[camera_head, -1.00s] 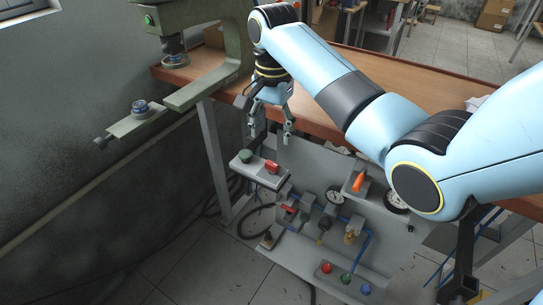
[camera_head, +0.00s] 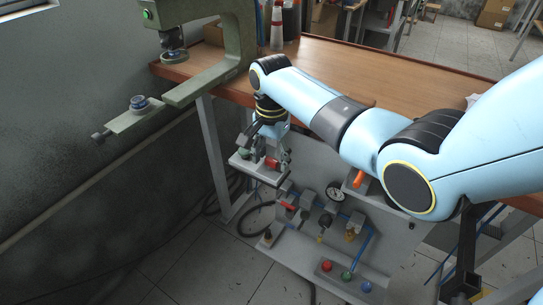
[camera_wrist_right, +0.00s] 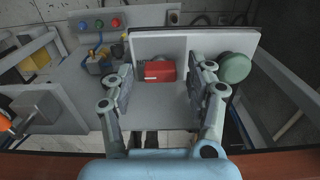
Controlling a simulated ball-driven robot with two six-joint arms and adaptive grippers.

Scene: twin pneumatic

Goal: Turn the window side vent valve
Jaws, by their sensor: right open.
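A red valve handle (camera_head: 271,164) sits on a small grey bracket plate (camera_head: 252,172) on the window side of the pneumatic panel. A green knob (camera_wrist_right: 235,68) stands beside it on the same plate. My right gripper (camera_head: 266,157) is open just over the plate and partly hides the handle and the knob in the head view. In the right wrist view the red handle (camera_wrist_right: 159,71) lies between the two spread fingers (camera_wrist_right: 163,82), with gaps visible on both sides. Whether the fingertips reach down beside it is hard to tell. My left gripper is not in view.
An orange handle (camera_head: 359,180) is on the panel's other side. A pressure gauge (camera_head: 336,191), another red handle (camera_head: 287,206) and several coloured buttons (camera_head: 346,277) sit lower down. A wooden table (camera_head: 400,80) is behind, with a green press (camera_head: 238,40) at its left.

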